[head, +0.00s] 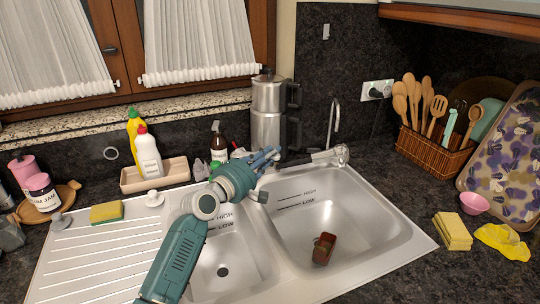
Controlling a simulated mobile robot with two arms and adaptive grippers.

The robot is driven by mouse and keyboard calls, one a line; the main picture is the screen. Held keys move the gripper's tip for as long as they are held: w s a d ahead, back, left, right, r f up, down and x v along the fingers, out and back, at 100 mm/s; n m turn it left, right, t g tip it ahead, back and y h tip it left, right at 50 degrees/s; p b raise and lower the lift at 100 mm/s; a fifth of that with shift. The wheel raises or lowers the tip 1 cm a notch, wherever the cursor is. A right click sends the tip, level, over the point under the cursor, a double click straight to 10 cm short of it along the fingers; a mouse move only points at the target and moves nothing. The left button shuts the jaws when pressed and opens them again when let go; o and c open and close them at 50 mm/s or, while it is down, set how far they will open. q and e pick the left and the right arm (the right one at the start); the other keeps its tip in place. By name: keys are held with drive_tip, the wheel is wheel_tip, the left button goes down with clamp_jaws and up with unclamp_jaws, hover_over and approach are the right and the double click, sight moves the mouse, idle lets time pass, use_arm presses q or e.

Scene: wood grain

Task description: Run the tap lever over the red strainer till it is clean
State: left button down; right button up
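The red strainer (323,250) looks like a small dark red-brown piece and lies on the floor of the right sink basin (360,222). The tap (335,125) stands behind that basin, with a thin curved spout. A pale and dark bar, which may be the tap lever (325,156), runs left from the tap's base towards my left gripper. My teal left arm reaches across the left basin. My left gripper (268,157) is at the sink's back edge, close to the bar's left end. Its fingertips are small and partly hidden, so contact is unclear. My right gripper is out of view.
The left basin (228,271) is empty. A yellow-green sponge (107,212) lies on the drainboard. A tray (155,176) with bottles and a steel pot (268,112) stand behind. A utensil basket (433,149), yellow sponges (453,231) and a cloth (503,241) are right.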

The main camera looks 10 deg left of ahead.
use_arm(q)
drive_tip(key=shift+w+a+r+n+p, duration=0.15)
drive_tip(key=shift+a+r+n+p, duration=0.15)
drive_tip(key=shift+r+n+p, duration=0.55)
drive_tip(key=shift+w+a+r+n+p, duration=0.1)
drive_tip(key=shift+a+r+n+p, duration=0.2)
drive_tip(key=shift+r+p, duration=0.85)
drive_tip(key=shift+w+a+f+n+p, duration=0.1)
drive_tip(key=shift+f+n+p, duration=0.2)
drive_tip(key=shift+p, duration=0.2)
drive_tip(key=c, duration=1.9)
unclamp_jaws()
drive_tip(key=shift+a, duration=0.1)
drive_tip(key=v, duration=1.2)
